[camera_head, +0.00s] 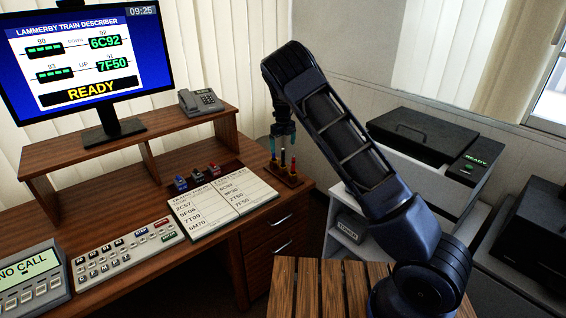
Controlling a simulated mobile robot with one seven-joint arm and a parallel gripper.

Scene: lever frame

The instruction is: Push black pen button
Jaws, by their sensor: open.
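A small wooden pen stand (290,180) sits at the right end of the desk. A few slim upright pens (283,158) stand in it, with dark, red and yellowish parts showing. They are too small for me to tell surely which one is black, and no button on them can be made out. My gripper (283,143) points down just above the stand, close to the pen tops. It is open, and nothing shows between its fingers. I cannot tell whether a finger touches a pen.
An open log book (222,202) and several small coloured stamps (197,176) lie left of the stand. A telephone (201,102) and a monitor (88,60) stand on the raised shelf. A button panel (125,250) lies at front left. A black-lidded machine (425,135) stands at right.

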